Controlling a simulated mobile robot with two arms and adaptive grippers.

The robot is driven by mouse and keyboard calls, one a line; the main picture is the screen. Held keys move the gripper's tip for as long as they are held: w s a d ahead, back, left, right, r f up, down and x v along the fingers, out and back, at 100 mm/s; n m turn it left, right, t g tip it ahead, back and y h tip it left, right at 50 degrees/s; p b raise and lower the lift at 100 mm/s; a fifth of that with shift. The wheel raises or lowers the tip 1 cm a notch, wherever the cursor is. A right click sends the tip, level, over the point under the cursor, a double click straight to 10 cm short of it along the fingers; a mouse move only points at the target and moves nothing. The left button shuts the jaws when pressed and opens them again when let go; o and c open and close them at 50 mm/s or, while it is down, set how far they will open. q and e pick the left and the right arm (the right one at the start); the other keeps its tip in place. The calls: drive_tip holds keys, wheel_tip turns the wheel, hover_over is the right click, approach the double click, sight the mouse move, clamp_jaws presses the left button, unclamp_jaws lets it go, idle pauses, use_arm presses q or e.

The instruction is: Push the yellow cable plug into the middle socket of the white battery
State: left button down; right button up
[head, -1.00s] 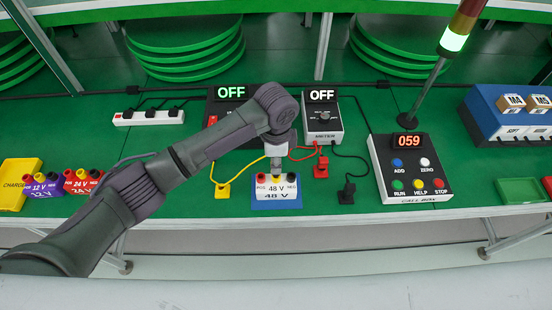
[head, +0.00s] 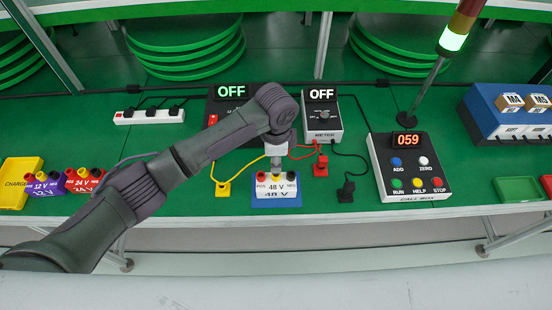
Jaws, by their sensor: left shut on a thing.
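The white battery (head: 276,188), marked 48 V, sits on a blue base near the front of the green bench. It has a red POS terminal (head: 261,177) and a dark NEG terminal (head: 291,176). My left gripper (head: 277,168) points down over the middle of the battery. It is shut on the yellow cable plug, which is mostly hidden by the fingers. The yellow cable (head: 245,168) runs up to the gripper from a yellow block (head: 222,189) on the left. I cannot tell how deep the plug sits in the middle socket. My right gripper is out of view.
A red block (head: 320,168) and a black block (head: 346,191) with cables stand to the right. The meter (head: 322,125) and a box reading OFF stand behind. The call box (head: 410,175) is further right. Purple and red batteries and a yellow charger (head: 20,183) are left.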

use_arm(q)
drive_tip(key=shift+p, duration=0.4)
drive_tip(key=shift+f, duration=0.9)
idle(1.4)
drive_tip(key=shift+p, duration=0.45)
drive_tip(key=shift+f, duration=0.1)
idle(0.4)
drive_tip(key=c, duration=0.9)
unclamp_jaws()
drive_tip(key=shift+r+p, duration=3.8)
drive_tip(key=shift+p, duration=0.2)
